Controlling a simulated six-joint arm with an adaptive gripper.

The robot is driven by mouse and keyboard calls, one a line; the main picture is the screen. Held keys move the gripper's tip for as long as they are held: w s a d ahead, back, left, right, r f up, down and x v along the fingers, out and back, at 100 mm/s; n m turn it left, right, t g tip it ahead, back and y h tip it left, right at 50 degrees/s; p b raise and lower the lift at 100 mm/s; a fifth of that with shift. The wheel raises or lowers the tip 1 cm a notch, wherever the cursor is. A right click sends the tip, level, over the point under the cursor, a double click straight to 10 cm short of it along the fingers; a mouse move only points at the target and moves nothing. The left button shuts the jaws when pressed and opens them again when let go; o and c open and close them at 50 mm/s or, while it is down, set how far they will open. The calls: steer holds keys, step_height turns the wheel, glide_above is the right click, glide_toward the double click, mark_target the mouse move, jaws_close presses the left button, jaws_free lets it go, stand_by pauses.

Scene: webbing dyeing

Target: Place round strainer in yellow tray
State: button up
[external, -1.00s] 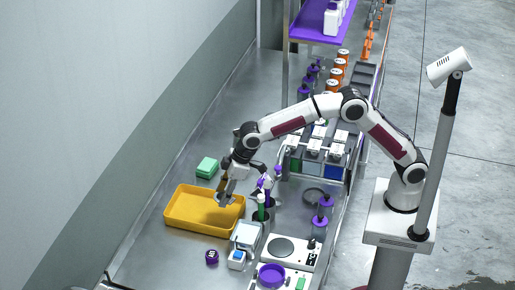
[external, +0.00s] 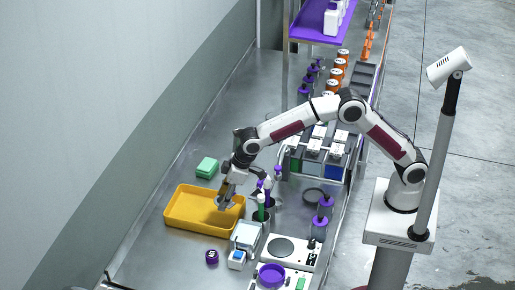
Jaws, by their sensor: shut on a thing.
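The yellow tray (external: 190,224) lies on the metal bench at the left, and its visible floor is empty. My gripper (external: 224,198) is over the right end of the tray, pointing down. It is shut on a small grey, rounded thing, which looks like the round strainer (external: 222,204). The strainer is small and partly hidden by the fingers. I cannot tell whether it touches the tray floor.
A green block (external: 207,167) sits behind the tray. Holders with green and purple tools (external: 261,208) stand close to its right. A small purple item (external: 212,257) and a hot plate (external: 283,248) are in front. The bench left of the tray is clear.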

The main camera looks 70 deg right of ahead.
steer(key=shift+f, duration=1.3)
steer(key=shift+f, duration=0.1)
steer(key=shift+f, duration=2.4)
steer(key=shift+f, duration=0.15)
steer(key=o, duration=1.2)
steer(key=v, duration=1.2)
steer(key=shift+r, duration=0.2)
